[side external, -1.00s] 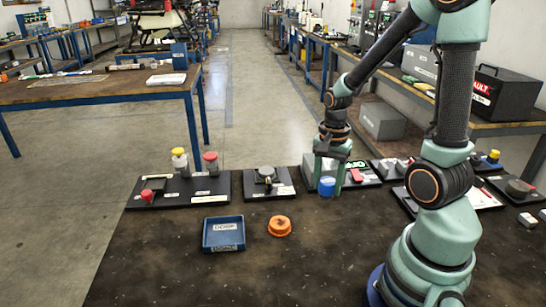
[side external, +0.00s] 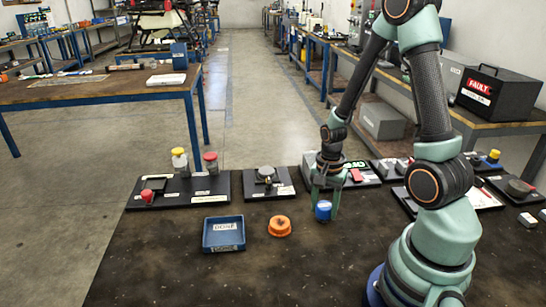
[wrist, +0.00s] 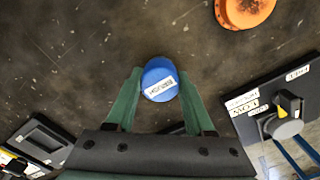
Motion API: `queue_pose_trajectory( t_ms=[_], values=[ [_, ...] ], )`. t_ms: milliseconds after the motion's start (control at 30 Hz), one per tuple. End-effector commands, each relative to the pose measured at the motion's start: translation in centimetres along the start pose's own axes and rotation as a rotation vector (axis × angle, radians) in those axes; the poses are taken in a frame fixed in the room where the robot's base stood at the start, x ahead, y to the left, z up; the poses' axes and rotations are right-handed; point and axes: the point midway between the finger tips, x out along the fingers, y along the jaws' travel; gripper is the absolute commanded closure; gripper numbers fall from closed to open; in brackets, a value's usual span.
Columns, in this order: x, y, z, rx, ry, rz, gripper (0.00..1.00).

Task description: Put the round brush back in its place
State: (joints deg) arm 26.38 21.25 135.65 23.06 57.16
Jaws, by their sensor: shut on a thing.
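A blue round piece with a white label (side external: 323,211) is between the two green fingers of my gripper (side external: 324,203). In the wrist view, the blue piece (wrist: 160,78) shows its round top with a small label that I cannot read for sure. The fingertips of my gripper (wrist: 159,82) press on its left and right sides. Whether its underside touches the table or hangs just above it I cannot tell. No bristles show, so I cannot confirm that it is the round brush.
An orange round piece (side external: 279,226) lies left of my gripper; a blue labelled tray (side external: 210,239) is further left. Black boards with fixtures (side external: 200,194) (side external: 283,189) line the table's back edge. The front middle of the table is clear.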

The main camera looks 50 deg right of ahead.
Motion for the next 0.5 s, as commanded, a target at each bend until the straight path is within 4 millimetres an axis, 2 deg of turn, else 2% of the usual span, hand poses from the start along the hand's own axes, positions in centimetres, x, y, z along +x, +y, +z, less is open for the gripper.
queue_pose_trajectory(
  t_ms=[167, 200, 233, 267, 500],
  values=[
    [0.35, 0.02, 0.02, 0.0, -0.001, 0.001, 0.91],
    [0.33, 0.0, 0.0, 0.0, 0.0, 0.001, 0.35],
    [0.31, 0.0, 0.0, 0.0, 0.0, 0.001, 0.24],
    [0.31, 0.0, 0.0, 0.0, 0.0, 0.001, 0.17],
    [0.3, 0.01, 0.01, 0.0, 0.0, 0.001, 0.17]
  ],
)
